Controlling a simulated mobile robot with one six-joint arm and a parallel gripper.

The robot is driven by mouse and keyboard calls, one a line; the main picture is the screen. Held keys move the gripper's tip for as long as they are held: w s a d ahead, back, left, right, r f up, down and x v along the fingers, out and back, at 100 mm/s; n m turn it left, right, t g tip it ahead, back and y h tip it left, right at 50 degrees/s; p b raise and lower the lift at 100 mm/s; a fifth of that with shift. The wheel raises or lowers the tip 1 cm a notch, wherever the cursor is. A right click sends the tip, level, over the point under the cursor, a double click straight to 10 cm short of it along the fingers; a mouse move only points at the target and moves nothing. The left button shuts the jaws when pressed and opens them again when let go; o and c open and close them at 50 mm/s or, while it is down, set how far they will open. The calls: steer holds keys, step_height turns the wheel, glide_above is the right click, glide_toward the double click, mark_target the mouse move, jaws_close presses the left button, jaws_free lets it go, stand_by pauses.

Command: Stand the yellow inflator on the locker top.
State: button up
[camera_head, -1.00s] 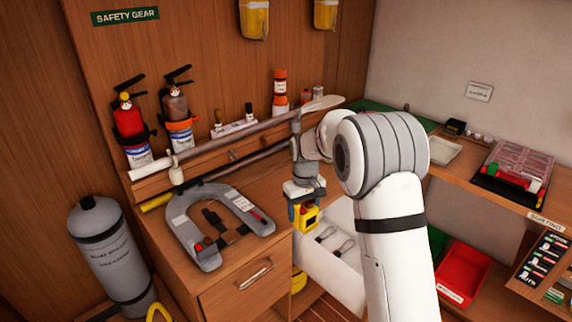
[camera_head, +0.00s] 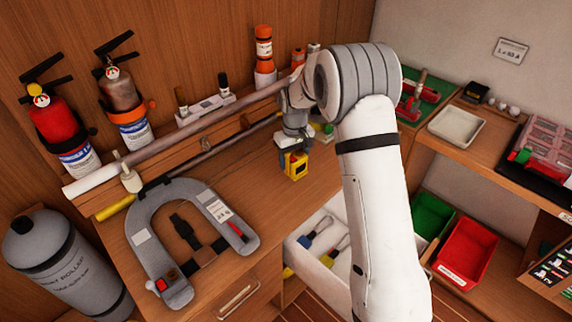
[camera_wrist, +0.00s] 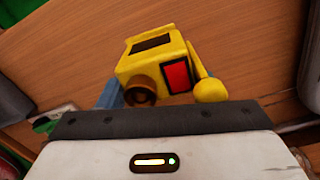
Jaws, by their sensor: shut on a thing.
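The yellow inflator (camera_head: 296,165), a small boxy thing with a dark panel and a red patch, is held in my gripper (camera_head: 293,150). In the wrist view the inflator (camera_wrist: 168,58) fills the top middle, with a brown round knob and a yellow ball end. The blue fingers show beside it, partly hidden. The wooden locker top (camera_head: 262,190) lies below and around it. In the head view the inflator hangs over the right part of the top; I cannot tell whether its base touches the wood.
A grey horseshoe life vest (camera_head: 150,240) lies on the left of the locker top. A long white pole (camera_head: 165,140) runs along the back. An open white drawer (camera_head: 310,265) with tools juts out in front. Bare wood lies between vest and inflator.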

mark_target(292, 170)
steer(key=shift+s+a+f+p, duration=0.15)
steer(key=shift+f+p, duration=0.35)
steer(key=shift+f, duration=2.1)
steer(key=o, duration=1.1)
steer(key=shift+f, duration=0.1)
